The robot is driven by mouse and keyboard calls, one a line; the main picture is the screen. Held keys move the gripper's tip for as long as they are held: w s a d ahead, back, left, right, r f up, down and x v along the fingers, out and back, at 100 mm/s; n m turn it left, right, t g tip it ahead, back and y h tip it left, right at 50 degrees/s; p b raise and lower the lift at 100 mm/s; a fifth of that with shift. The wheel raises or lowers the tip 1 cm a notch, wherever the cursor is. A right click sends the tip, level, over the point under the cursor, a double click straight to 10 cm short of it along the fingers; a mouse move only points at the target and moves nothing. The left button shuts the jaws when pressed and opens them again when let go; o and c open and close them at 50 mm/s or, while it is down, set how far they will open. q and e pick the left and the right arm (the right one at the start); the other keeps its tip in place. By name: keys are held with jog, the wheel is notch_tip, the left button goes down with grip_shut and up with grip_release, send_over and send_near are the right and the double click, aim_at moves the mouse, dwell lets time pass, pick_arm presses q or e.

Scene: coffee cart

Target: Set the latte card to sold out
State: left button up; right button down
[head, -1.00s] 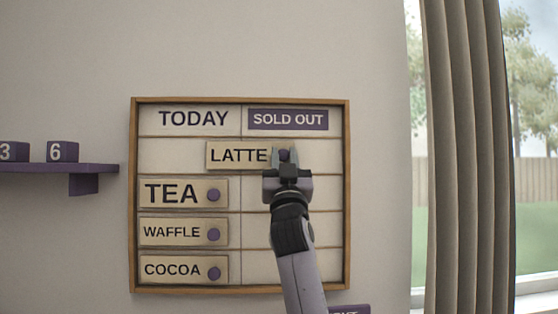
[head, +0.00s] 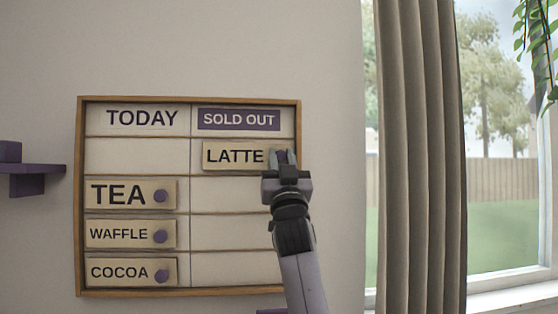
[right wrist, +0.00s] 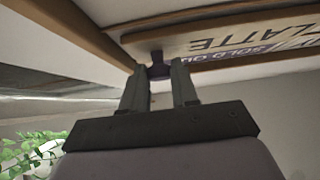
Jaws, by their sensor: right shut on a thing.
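The latte card (head: 234,156) is in the top row of the menu board, under the SOLD OUT heading (head: 238,120), in the right column. My right gripper (head: 284,157) is shut on the card's purple knob at its right end. In the right wrist view the fingers (right wrist: 160,85) are on either side of the knob (right wrist: 158,70), with the card (right wrist: 215,40) beside it. The board's wooden frame (head: 298,130) is close to the fingers on the right. My left gripper is out of view.
The tea (head: 120,195), waffle (head: 118,234) and cocoa (head: 118,272) cards sit in the TODAY column (head: 142,118). A purple shelf (head: 30,168) is at the left. A curtain (head: 415,150) and window are at the right.

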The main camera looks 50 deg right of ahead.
jog(key=shift+d+f, duration=0.1)
jog(key=shift+d, duration=0.05)
jog(key=c, duration=0.9)
grip_release()
jog(key=shift+s+d, duration=0.1)
jog(key=shift+s, duration=0.1)
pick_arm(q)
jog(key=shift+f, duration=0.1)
pick_arm(e)
jog(key=shift+f, duration=0.1)
